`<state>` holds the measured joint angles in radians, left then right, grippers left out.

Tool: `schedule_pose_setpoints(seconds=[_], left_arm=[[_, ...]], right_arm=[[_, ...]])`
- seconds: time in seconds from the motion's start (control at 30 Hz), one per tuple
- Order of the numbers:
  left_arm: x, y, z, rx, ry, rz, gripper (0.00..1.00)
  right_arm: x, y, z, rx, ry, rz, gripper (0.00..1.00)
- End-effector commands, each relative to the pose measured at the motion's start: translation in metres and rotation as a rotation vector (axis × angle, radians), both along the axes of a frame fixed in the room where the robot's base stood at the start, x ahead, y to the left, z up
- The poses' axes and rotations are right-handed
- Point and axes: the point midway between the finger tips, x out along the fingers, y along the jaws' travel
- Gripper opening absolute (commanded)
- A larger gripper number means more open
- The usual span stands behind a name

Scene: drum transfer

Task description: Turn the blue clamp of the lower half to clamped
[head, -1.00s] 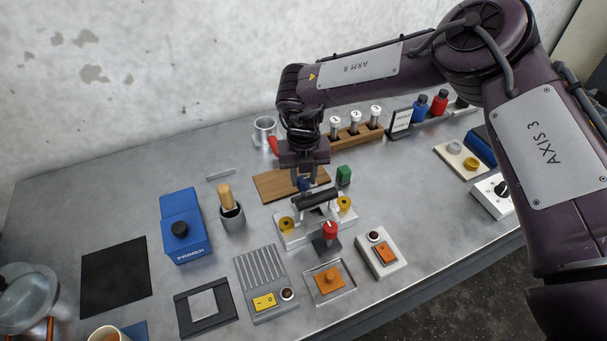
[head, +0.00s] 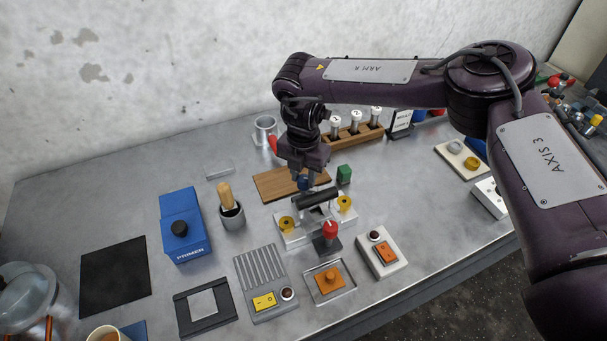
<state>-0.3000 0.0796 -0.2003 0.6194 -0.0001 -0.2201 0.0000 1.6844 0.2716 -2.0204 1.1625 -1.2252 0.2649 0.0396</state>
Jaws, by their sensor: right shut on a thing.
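My right gripper (head: 304,186) points down at the back of a pale fixture (head: 293,238) near the middle of the bench. It is shut on the blue clamp (head: 303,182), of which only a small blue part shows between and behind the fingers. A black cylinder (head: 318,199) lies across the fixture in front of the gripper. Two yellow round parts (head: 286,223) sit at the fixture's left and right. The clamp's exact angle is hard to tell. My left gripper is not in view.
A blue primer box (head: 184,226) and a cup with a wooden handle (head: 232,215) stand to the left.

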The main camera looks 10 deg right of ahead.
Motion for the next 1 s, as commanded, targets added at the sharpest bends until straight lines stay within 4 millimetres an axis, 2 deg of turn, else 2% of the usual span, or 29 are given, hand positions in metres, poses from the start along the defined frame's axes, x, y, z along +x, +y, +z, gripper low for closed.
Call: schedule_pose_setpoints(seconds=[0.6,1.0], left_arm=[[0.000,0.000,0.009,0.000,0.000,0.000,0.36],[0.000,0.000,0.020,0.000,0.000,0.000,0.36]], right_arm=[[0.001,-0.001,0.002,0.000,-0.002,-0.584,0.07],[0.002,0.000,0.002,-0.001,-0.003,-0.860,0.07]])
